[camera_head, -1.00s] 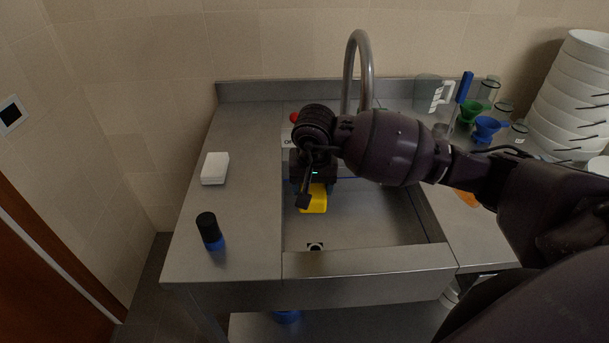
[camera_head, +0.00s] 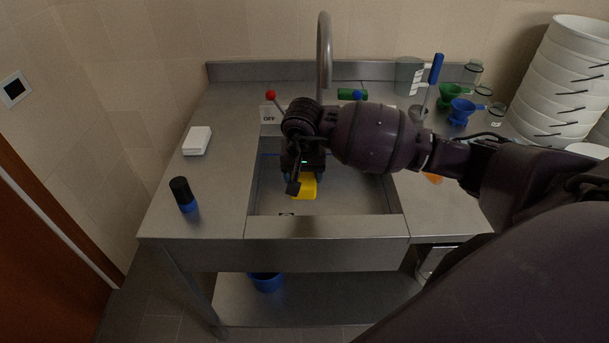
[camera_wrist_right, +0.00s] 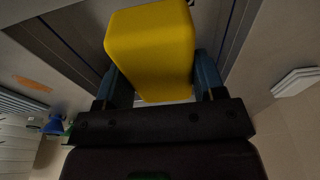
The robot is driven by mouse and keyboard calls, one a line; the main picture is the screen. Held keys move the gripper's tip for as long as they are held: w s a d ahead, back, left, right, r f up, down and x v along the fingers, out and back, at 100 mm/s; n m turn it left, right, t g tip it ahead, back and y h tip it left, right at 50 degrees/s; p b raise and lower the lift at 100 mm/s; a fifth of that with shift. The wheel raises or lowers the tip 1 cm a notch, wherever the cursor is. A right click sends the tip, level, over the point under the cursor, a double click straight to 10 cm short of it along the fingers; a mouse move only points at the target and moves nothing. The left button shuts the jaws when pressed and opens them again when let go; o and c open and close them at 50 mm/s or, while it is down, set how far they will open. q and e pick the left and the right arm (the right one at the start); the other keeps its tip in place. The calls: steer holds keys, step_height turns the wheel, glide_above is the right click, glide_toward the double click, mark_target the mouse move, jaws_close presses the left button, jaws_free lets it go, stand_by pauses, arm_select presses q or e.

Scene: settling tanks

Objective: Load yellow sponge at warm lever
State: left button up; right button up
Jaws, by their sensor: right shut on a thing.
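My right gripper (camera_head: 304,178) is shut on the yellow sponge (camera_head: 304,188) and holds it over the sink basin (camera_head: 350,196). In the right wrist view the sponge (camera_wrist_right: 152,50) sits between two blue fingers. A lever with a red knob (camera_head: 271,95) stands behind the basin to the left of the tap (camera_head: 324,50), above a white label reading OFF (camera_head: 268,117). A green lever (camera_head: 350,95) with a blue end is right of the tap. Which lever is warm is not marked. My right arm covers part of the basin's back edge. My left gripper is not in view.
A white block (camera_head: 197,141) and a dark bottle with a blue base (camera_head: 184,195) stand on the left counter. Funnels, glassware and stacked white bowls (camera_head: 565,85) crowd the back right. A blue bucket (camera_head: 266,281) is on the lower shelf.

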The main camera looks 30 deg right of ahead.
steer(key=shift+w, duration=0.15)
steer(key=shift+w+d+f, duration=0.15)
steer(key=shift+w+d, duration=0.15)
steer(key=shift+w, duration=0.05)
steer(key=shift+w+d+f, duration=0.15)
steer(key=shift+w+d, duration=0.2)
steer(key=shift+d, duration=0.25)
steer(key=w+d+f+b, duration=0.2)
steer(key=w+d+b, duration=0.4)
steer(key=d, duration=0.3)
steer(key=shift+w+d+f, duration=0.15)
steer(key=shift+d, duration=0.2)
stand_by(0.4)
